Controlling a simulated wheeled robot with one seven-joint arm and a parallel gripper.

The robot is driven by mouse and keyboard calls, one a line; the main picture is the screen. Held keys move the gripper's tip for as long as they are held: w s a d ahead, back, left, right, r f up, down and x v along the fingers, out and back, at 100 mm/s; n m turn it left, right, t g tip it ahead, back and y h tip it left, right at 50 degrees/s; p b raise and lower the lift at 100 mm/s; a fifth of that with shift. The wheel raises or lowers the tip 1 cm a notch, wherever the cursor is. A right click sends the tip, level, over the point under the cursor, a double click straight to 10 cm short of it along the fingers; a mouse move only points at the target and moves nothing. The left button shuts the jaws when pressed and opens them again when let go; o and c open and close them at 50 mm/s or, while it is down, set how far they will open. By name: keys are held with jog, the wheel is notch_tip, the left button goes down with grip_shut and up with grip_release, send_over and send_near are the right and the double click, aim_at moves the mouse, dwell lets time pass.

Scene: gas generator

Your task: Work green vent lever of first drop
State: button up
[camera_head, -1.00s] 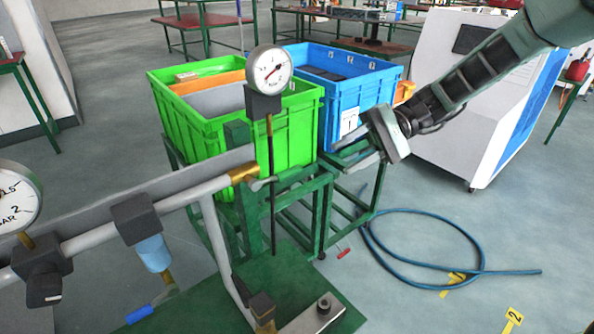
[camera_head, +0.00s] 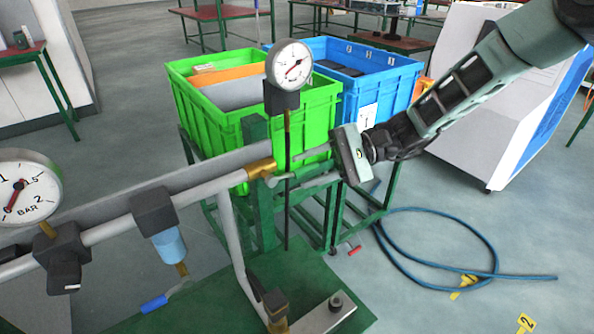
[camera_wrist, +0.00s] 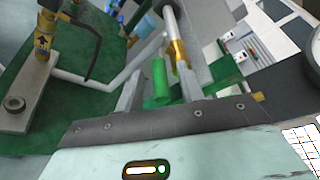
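The green vent lever (camera_wrist: 158,80) shows in the wrist view as a short green cylinder between my two fingers, with visible gaps beside it. In the head view, the brass fitting (camera_head: 261,169) sits at the right end of the grey pipe, below the round gauge (camera_head: 289,64). My gripper (camera_head: 303,168) reaches in from the right, its fingers spread beside this fitting. In the wrist view, the gripper (camera_wrist: 160,88) is open around the lever. The lever is hard to pick out in the head view, and whether a finger touches it cannot be told.
A green crate (camera_head: 215,128) and a blue crate (camera_head: 398,75) stand behind the pipe. A second gauge (camera_head: 25,190), a blue cylinder (camera_head: 169,244) and a blue handle (camera_head: 154,304) are at left. A blue hose (camera_head: 450,289) lies on the floor at right.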

aim_at(296, 173)
jog(key=shift+x, duration=1.5)
grip_shut()
